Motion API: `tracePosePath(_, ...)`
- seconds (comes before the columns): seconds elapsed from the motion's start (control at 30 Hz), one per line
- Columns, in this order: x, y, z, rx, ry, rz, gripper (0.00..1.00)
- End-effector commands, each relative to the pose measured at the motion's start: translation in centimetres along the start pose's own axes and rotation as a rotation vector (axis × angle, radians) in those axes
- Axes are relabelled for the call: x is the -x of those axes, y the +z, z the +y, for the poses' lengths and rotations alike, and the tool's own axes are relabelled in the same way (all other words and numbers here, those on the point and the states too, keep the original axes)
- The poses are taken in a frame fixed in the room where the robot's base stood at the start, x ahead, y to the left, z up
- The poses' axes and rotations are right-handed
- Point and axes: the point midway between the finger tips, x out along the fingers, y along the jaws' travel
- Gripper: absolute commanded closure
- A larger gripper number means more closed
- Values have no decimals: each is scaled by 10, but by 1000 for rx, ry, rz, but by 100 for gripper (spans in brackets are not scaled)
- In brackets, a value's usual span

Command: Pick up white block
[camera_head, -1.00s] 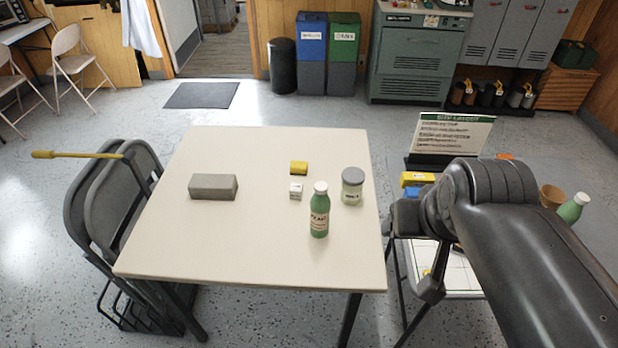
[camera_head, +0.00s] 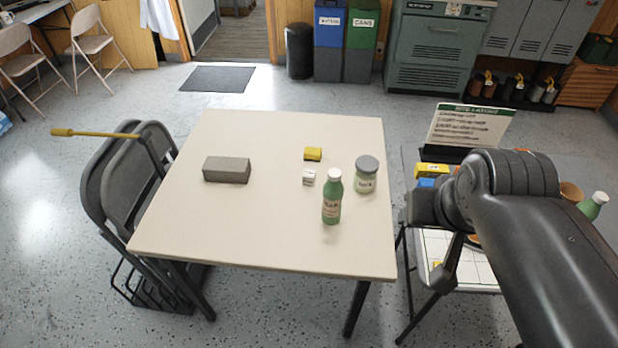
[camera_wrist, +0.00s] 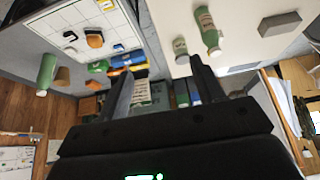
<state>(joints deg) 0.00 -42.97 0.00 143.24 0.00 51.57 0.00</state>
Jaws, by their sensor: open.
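The small white block (camera_head: 309,178) sits on the cream table (camera_head: 230,245), just in front of a yellow block (camera_head: 313,154) and left of a green bottle (camera_head: 331,197). In the head view my arm shows at the right, beside the table, and my gripper's fingers cannot be made out there. In the wrist view my gripper (camera_wrist: 162,82) is open, its two dark fingers apart with nothing held between them. The white block cannot be made out in the wrist view. My gripper is away from it.
A lidded jar (camera_head: 366,175) stands right of the green bottle. A grey block (camera_head: 227,169) lies on the table's left part. Folded chairs (camera_head: 125,180) lean at the table's left side. A second table with a sign (camera_head: 468,127) stands at right. The table's front is clear.

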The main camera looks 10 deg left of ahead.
Motion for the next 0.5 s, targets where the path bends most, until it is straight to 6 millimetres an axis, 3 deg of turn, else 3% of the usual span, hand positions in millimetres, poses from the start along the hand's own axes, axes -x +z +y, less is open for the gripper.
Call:
tracePosePath(0.27,0,-4,-1,-1,-2,-4,38)
tracePosePath(0.37,-2,-16,-3,-3,-6,-19,38)
tracePosePath(0.5,-9,-50,-11,-13,-17,-57,38)
